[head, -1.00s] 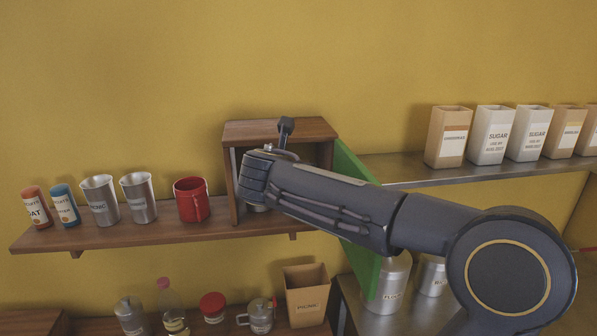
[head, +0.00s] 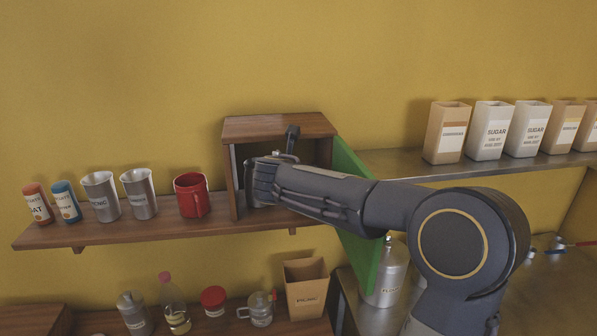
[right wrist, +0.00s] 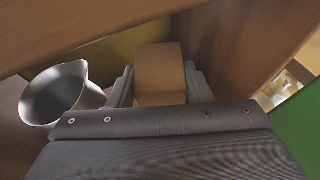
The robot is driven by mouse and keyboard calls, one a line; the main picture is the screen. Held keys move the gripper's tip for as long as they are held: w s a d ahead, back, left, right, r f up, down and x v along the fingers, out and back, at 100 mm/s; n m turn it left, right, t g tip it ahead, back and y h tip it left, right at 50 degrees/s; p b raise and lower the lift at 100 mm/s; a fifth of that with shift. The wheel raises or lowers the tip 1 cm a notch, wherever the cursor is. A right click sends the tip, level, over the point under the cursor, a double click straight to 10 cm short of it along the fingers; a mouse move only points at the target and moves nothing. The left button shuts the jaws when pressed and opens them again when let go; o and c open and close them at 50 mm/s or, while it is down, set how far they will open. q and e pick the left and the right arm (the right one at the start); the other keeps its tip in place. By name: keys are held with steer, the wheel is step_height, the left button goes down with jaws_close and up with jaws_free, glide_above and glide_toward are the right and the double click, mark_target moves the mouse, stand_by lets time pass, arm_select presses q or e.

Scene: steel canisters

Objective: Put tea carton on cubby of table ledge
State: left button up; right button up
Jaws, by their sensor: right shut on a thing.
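The brown carton (right wrist: 160,70) is held between the two fingers of my right gripper (right wrist: 158,88) in the right wrist view. I take it for the tea carton; no label shows. The wooden cubby (head: 275,125) stands on the shelf ledge (head: 150,232), with its green door (head: 362,235) swung open to the right. In the head view my right arm reaches into the cubby opening and hides the carton and fingertips. I cannot tell whether the carton touches the cubby floor. My left gripper is not in view.
A steel jug (right wrist: 60,95) is close left of the gripper in the right wrist view. On the ledge left of the cubby stand a red mug (head: 190,197) and steel cups (head: 140,195). Cartons (head: 492,130) stand on the right shelf. The wooden cubby walls are close around the gripper.

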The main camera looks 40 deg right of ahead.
steer(key=o, duration=1.1)
steer(key=shift+f, duration=0.15)
steer(key=shift+c, duration=0.2)
steer(key=shift+r, duration=0.3)
steer(key=shift+s+a, duration=0.15)
steer(key=shift+a, duration=0.2)
steer(key=b+v, duration=0.1)
steer(key=v, duration=1)
steer(key=shift+s, duration=0.15)
steer(key=shift+a, duration=0.1)
